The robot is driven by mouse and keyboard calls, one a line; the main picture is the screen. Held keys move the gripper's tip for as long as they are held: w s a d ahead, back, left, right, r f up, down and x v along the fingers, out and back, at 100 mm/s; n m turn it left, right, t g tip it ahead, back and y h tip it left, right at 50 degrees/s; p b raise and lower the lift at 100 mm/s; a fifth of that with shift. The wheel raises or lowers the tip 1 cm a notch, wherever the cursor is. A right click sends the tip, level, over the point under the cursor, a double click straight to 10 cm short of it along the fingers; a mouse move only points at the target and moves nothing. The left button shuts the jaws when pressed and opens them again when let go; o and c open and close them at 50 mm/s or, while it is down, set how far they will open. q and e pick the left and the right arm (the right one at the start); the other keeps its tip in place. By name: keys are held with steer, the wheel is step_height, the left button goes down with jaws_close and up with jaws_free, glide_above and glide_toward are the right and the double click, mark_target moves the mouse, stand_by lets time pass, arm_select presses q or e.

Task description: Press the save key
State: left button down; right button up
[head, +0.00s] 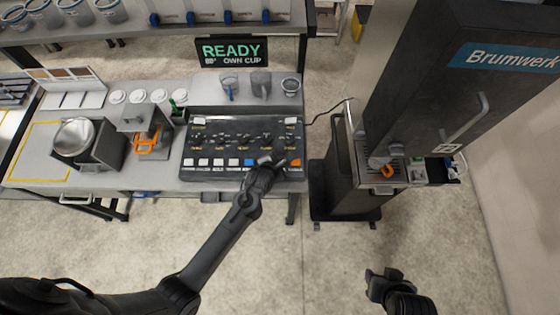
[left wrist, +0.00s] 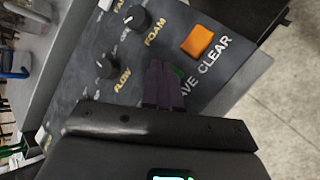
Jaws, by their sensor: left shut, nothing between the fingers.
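The dark control panel (head: 240,140) lies on the counter with knobs and a row of coloured keys along its front. The left gripper also shows in the left wrist view (left wrist: 164,75). My right gripper (head: 383,273) is over the floor, away from the panel, and looks open.
The orange clear key (head: 295,162) is right of the save key, a blue key (head: 249,162) left. Foam knob (left wrist: 137,19) and flow knob (left wrist: 105,66) stand close by. A "READY" display (head: 231,52) and cups (head: 260,83) are behind. The Brumwerk machine (head: 450,90) stands right.

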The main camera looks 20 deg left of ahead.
arm_select(q)
steer(key=shift+f, duration=0.45)
stand_by(0.3)
stand_by(0.3)
steer(key=shift+r+p, duration=0.6)
steer(key=shift+r, duration=0.3)
step_height(320, 180, up, 5)
steer(key=p, duration=0.5)
steer(key=shift+s, duration=0.1)
